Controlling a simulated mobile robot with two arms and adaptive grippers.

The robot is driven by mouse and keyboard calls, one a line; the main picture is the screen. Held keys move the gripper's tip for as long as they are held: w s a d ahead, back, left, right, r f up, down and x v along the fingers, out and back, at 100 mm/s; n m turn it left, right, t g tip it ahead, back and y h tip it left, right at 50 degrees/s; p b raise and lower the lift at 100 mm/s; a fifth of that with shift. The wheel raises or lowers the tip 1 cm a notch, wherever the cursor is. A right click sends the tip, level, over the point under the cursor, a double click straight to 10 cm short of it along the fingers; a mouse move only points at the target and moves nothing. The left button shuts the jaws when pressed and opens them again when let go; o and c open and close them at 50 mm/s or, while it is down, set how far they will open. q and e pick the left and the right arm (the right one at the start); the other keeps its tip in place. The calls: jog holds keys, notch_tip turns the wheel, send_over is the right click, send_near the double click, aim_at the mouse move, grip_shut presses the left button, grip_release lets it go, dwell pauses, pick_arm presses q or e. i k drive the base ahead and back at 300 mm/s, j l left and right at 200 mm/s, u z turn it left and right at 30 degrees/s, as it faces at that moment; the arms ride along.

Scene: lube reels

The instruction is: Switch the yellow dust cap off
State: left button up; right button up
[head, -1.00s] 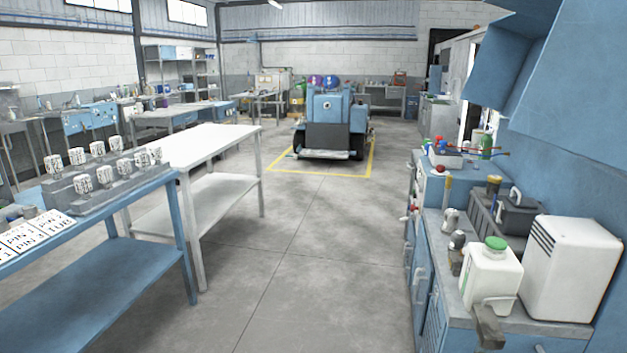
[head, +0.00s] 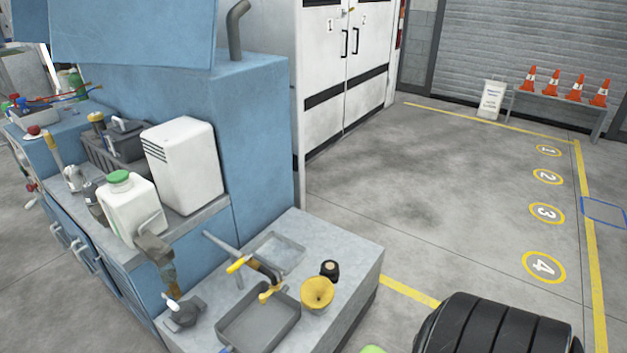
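I cannot tell which yellow item is the dust cap. On the low grey bench, a yellow piece (head: 238,264) sits on the end of a grey bar, and another yellow piece (head: 271,292) is at the end of a dark pipe over a grey tray (head: 258,345). A round yellow funnel-like piece (head: 317,292) stands right of the tray. A yellow-topped part (head: 96,118) shows on the blue counter at left. Neither of my grippers is in view.
The blue counter holds a white jug (head: 130,208) with a green lid and a white box (head: 184,165). A black tyre (head: 500,325) is at the lower right. Floor with yellow lines and numbered circles is open at right. Orange cones (head: 552,82) stand on a rear bench.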

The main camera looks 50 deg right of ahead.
aim_at(263, 297)
jog(key=z, duration=1.15)
